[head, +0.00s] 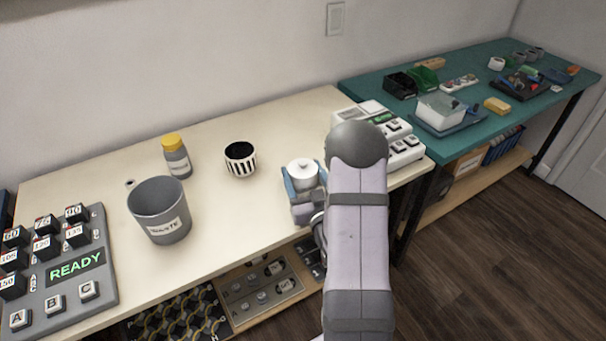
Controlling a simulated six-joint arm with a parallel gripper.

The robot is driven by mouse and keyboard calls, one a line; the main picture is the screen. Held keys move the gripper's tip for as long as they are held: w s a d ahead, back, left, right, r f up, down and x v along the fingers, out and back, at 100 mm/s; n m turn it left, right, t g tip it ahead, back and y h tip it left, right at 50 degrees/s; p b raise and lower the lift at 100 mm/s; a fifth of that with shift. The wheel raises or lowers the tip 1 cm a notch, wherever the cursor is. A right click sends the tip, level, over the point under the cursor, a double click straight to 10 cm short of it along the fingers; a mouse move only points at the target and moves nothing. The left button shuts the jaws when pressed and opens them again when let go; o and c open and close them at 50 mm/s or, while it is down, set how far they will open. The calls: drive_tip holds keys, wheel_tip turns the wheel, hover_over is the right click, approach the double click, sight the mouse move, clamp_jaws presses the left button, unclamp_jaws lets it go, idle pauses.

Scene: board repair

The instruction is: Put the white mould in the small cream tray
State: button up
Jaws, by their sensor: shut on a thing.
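A white, round, lidded-looking piece (303,174) with a small knob on top sits between the blue fingers of my gripper (303,182). It looks like the white mould, though its lower part is hidden. My gripper is shut on it above the right part of the cream bench, and I cannot tell whether it touches the bench top. I cannot pick out the small cream tray for certain. A small pale tray (458,83) with little pieces in it lies on the teal bench at the back right.
On the cream bench (90,180) stand a grey waste bin (160,212), a yellow-capped bottle (176,158), a striped cup (240,159) and a keypad marked READY (60,268). The teal bench (465,135) holds bins and boxes.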

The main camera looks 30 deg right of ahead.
sight(308, 182)
drive_tip(key=shift+f, duration=0.1)
drive_tip(key=shift+f, duration=0.1)
drive_tip(key=o, duration=1.6)
drive_tip(key=shift+s+r, duration=0.1)
drive_tip(key=shift+r, duration=0.1)
drive_tip(key=v, duration=0.5)
drive_tip(key=shift+s+a, duration=0.1)
drive_tip(key=shift+s, duration=0.2)
drive_tip(key=shift+p+v, duration=0.8)
drive_tip(key=shift+v, duration=0.1)
